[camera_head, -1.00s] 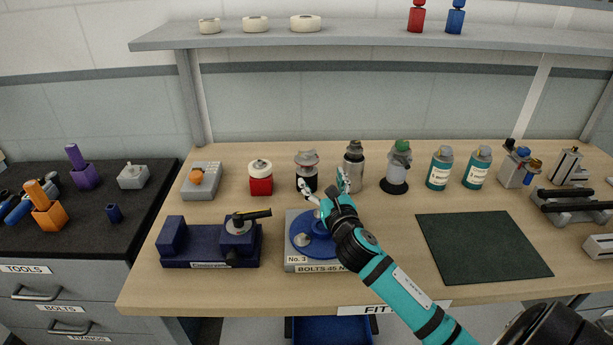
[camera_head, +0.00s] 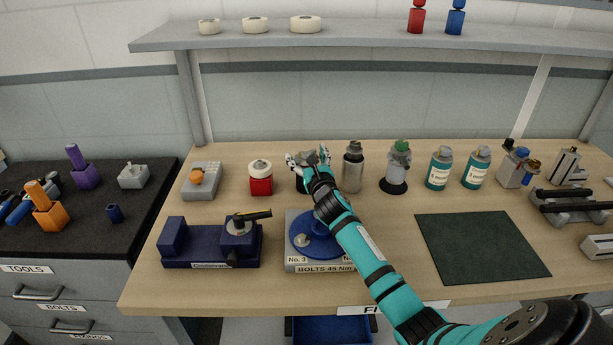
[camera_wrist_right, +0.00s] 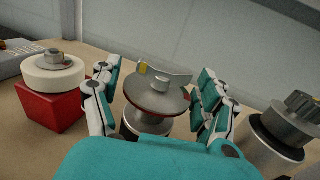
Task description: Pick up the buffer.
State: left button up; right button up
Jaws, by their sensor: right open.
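No label marks the buffer, so I cannot tell for sure which thing it is. A grey disc-topped thing with a dark body and a curved lever on top stands upright on the bench; it shows in the wrist view (camera_wrist_right: 157,98). My right gripper (camera_head: 308,157) is open, its fingers on either side of this thing; in the wrist view (camera_wrist_right: 158,95) too, the thing is between them. I cannot tell whether they touch it. In the head view the hand hides most of it. My left gripper is not in view.
A red block with a cream disc (camera_head: 261,178) stands close on the left. A silver canister (camera_head: 353,167) stands close on the right. A blue round fixture on a grey base (camera_head: 316,242) lies under my forearm. A dark green mat (camera_head: 480,248) is bare.

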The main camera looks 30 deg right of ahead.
jog(key=c, duration=1.3)
jog(key=shift+r, duration=0.1)
jog(key=shift+c, duration=0.9)
